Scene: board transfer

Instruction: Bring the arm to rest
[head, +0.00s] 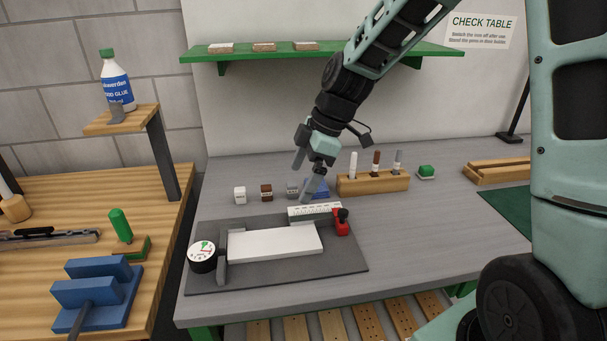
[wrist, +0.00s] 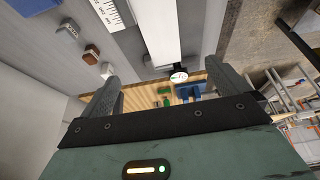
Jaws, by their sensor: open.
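My gripper (head: 303,180) is open and empty above the grey check table (head: 420,230), behind the measuring fixture. Its two fingers stand apart in the wrist view (wrist: 166,88), with nothing between them. The arm reaches down to it from the upper right in the head view. A white board (head: 275,243) lies flat on the dark grey fixture plate (head: 345,262); it also shows in the wrist view (wrist: 160,30). I cannot tell from these frames how high the fingertips are above the table.
A dial gauge (head: 202,252), a ruler (head: 314,210) and a red stop (head: 341,225) surround the board. Small white (head: 240,195), brown (head: 266,192) and grey (head: 292,190) blocks stand behind. A wooden pen holder (head: 372,184) is right of my gripper. A green shelf (head: 270,52) hangs above.

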